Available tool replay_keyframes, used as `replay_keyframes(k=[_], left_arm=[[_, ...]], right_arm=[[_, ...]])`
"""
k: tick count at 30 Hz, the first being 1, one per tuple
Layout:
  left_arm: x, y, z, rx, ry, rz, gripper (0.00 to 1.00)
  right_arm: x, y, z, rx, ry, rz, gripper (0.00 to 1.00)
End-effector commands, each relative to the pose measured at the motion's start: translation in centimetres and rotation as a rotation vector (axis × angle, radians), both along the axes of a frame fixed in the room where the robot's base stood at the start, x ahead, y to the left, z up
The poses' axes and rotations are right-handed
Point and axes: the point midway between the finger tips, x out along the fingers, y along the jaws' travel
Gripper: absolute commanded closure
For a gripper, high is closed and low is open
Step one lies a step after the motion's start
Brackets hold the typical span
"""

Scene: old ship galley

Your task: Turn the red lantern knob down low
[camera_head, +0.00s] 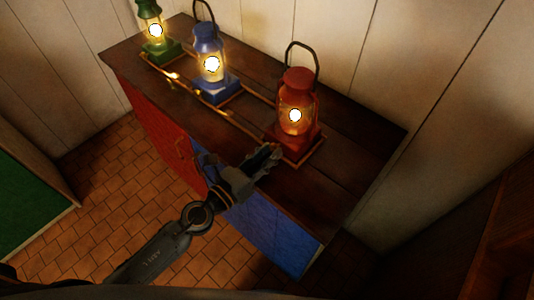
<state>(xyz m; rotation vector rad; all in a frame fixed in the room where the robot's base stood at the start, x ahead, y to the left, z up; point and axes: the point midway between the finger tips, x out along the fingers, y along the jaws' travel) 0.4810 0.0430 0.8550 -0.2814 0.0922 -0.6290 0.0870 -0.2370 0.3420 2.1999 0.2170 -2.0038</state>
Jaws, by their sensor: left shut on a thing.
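The red lantern (297,97) stands upright and lit at the right of a dark wooden cabinet top. Its base (301,141) sits within a brass rail. My left gripper (269,158) reaches in from below and is shut at the front left of this base. The red lantern knob is hidden by the fingers, which close where it sits. My right gripper is not in view.
A lit blue lantern (209,62) and a lit green lantern (154,32) stand further left, with small brass parts in front of them. The cabinet top (352,143) is bare at the right. Red (160,135) and blue (270,235) cabinet fronts face the tiled floor.

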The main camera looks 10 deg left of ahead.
Motion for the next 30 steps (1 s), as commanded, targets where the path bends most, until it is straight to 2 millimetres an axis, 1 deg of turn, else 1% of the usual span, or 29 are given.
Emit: replay_keyframes(k=[3,10,26,27,30], left_arm=[[0.03,0.03,0.03,-0.056,0.040,0.002,1.00],[0.02,0.02,0.02,-0.125,0.091,0.001,1.00],[0.02,0.01,-0.01,-0.149,0.108,0.001,1.00],[0.02,0.01,0.00,-0.149,0.108,0.001,0.71],[0.01,0.00,0.00,-0.149,0.108,0.001,0.52]], right_arm=[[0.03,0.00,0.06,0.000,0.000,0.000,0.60],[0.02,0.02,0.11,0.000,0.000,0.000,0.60],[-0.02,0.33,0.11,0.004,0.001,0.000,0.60],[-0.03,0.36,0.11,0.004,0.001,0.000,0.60],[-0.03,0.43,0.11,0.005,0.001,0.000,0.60]])
